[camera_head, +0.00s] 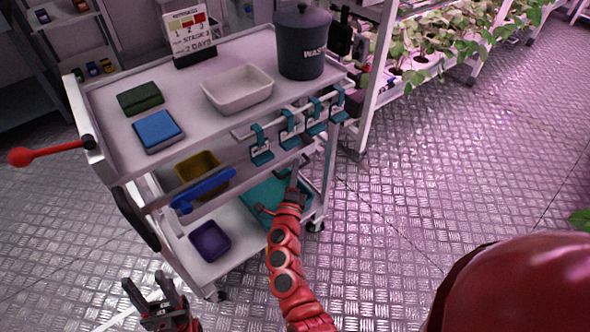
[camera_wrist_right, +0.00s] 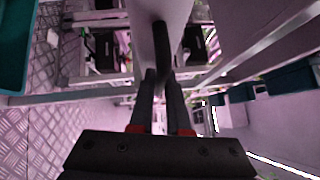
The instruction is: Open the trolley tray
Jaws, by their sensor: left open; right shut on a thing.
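The white trolley (camera_head: 110,112) stands on the left in the head view, with a top shelf and lower levels. My right gripper (camera_head: 290,190) reaches its front below the top shelf, beside a teal tray (camera_head: 248,203) inside. In the right wrist view my right gripper (camera_wrist_right: 158,78) is shut on a dark curved handle (camera_wrist_right: 162,42) on a pale panel (camera_wrist_right: 145,12). In the head view that grip is too small to make out. My left gripper (camera_head: 155,288) is open and empty, low in front of the trolley's left end.
The top shelf holds a black waste bin (camera_head: 303,45), a white tray (camera_head: 236,92) and blue (camera_head: 157,130) and green (camera_head: 140,98) boxes. Teal hooks (camera_head: 291,128) hang along its front rail. A red-knobbed lever (camera_head: 22,156) juts left. The floor (camera_head: 450,165) at right is clear.

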